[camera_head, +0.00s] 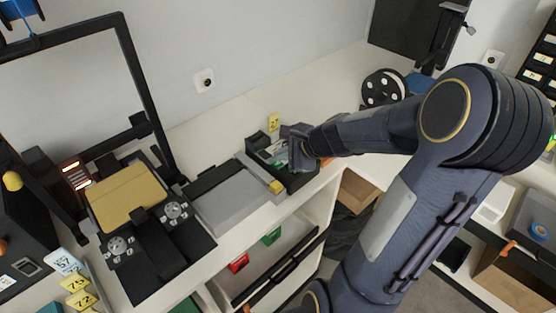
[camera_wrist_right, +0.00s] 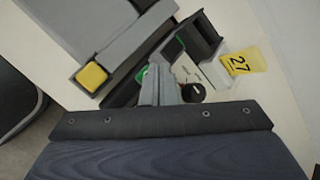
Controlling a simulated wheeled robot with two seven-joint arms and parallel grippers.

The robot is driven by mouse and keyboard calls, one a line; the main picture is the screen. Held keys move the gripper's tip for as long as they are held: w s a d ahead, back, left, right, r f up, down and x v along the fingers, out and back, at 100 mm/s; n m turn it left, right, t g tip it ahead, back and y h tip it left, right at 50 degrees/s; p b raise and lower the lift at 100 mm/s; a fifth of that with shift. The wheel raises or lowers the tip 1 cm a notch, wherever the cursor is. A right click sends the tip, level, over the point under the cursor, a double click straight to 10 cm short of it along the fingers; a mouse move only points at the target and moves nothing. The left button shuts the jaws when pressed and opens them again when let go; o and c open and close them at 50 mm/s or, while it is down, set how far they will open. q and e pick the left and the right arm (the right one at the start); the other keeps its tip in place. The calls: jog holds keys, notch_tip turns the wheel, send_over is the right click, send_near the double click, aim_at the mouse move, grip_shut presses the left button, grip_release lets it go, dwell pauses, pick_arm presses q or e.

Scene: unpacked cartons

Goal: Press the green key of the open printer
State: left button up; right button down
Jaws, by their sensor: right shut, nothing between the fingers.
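The open printer (camera_head: 262,167) is a dark box on the white counter with its inside exposed. It also shows in the right wrist view (camera_wrist_right: 205,35), with a white part and a black knob inside. A green key (camera_wrist_right: 144,73) shows right beside my fingertips and is partly hidden by them. My right gripper (camera_head: 293,148) is over the printer. In the right wrist view its grey fingers (camera_wrist_right: 159,72) are together and empty, with the tips at the green key. I cannot tell whether they touch it. My left gripper is not in view.
A grey unit (camera_head: 235,200) with a yellow key (camera_wrist_right: 92,77) adjoins the printer. A yellow tag marked 27 (camera_head: 274,122) stands behind it. A framed machine with a gold plate (camera_head: 125,197) is at left. A spool (camera_head: 384,88) stands at the back right.

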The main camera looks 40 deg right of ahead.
aim_at(282, 164)
jog(key=shift+r, duration=0.3)
notch_tip(282, 164, up, 5)
jog(key=p, duration=0.5)
dwell(0.8)
jog(key=s+a+r+n+g+y, duration=0.1)
jog(key=s+a+r+n, duration=0.25)
jog(key=a+n, duration=0.25)
jog(key=s+a+r+n+g+y, duration=0.1)
jog(key=s+a+r+n, duration=0.1)
jog(key=s+a+n, duration=0.4)
jog(key=s+a+f+n+g, duration=0.1)
jog(key=s+a+n, duration=0.3)
jog(key=s+n, duration=0.5)
jog(key=shift+s+a+f+n+h, duration=0.25)
jog(key=shift+n+h, duration=0.15)
jog(key=shift+n, duration=0.1)
